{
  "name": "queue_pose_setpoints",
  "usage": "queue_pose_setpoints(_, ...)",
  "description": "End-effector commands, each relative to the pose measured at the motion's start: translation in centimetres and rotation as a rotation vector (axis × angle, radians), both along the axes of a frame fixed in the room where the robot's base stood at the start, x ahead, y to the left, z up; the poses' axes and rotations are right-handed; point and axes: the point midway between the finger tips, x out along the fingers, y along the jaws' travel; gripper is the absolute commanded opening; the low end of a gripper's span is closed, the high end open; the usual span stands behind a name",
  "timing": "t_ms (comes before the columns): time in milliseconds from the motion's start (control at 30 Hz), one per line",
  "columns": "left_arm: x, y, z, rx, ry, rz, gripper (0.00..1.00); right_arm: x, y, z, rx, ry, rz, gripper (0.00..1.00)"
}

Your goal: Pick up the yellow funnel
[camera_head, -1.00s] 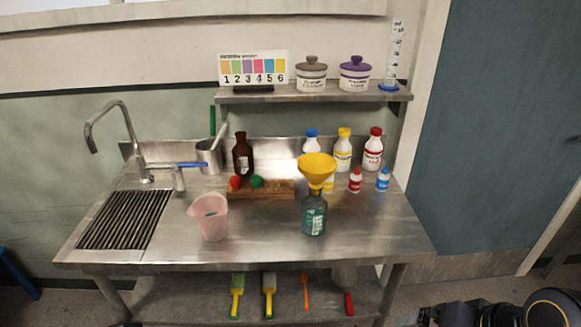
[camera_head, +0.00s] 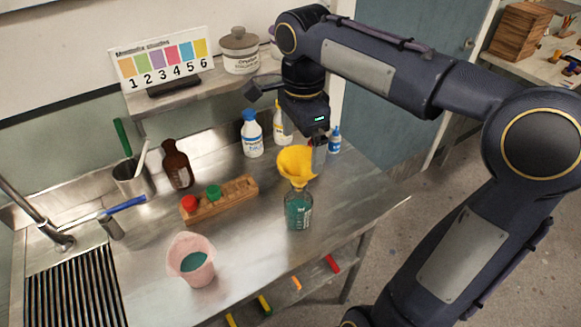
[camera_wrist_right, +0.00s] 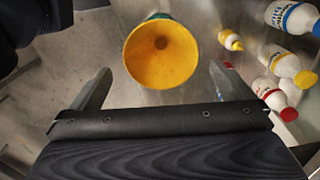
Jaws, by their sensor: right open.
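The yellow funnel (camera_head: 294,160) sits upright in the mouth of a dark teal bottle (camera_head: 298,210) near the front right of the steel bench. In the right wrist view the funnel (camera_wrist_right: 161,55) shows its open cone, with the bottle mostly hidden behind it. My right gripper (camera_head: 317,152) is over the bench, right beside the funnel's rim on its far right side. In the wrist view its fingers (camera_wrist_right: 158,84) stand apart, with the funnel ahead between them and nothing held. My left gripper is in neither view.
A pink beaker (camera_head: 191,262) with teal liquid stands to the left of the bottle. A wooden rack (camera_head: 228,200) with red and green tops lies behind. A white, blue-capped bottle (camera_head: 251,135) and others stand at the back. Bare steel (camera_head: 245,240) lies between beaker and bottle.

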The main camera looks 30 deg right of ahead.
Motion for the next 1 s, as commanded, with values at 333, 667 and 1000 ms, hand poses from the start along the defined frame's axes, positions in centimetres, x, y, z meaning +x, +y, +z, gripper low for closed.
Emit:
queue_pose_setpoints(333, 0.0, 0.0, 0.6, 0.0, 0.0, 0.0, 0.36, 0.0, 0.1, -4.8, 0.001, 0.002, 0.0, 1.0)
queue_pose_setpoints(667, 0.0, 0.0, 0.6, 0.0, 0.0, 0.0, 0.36, 0.1, 0.1, -5.6, 0.002, -0.003, 0.002, 1.0)
queue_pose_setpoints(1000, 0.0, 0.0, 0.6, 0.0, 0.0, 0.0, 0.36, 0.1, 0.1, -5.5, 0.001, -0.003, 0.002, 0.56)
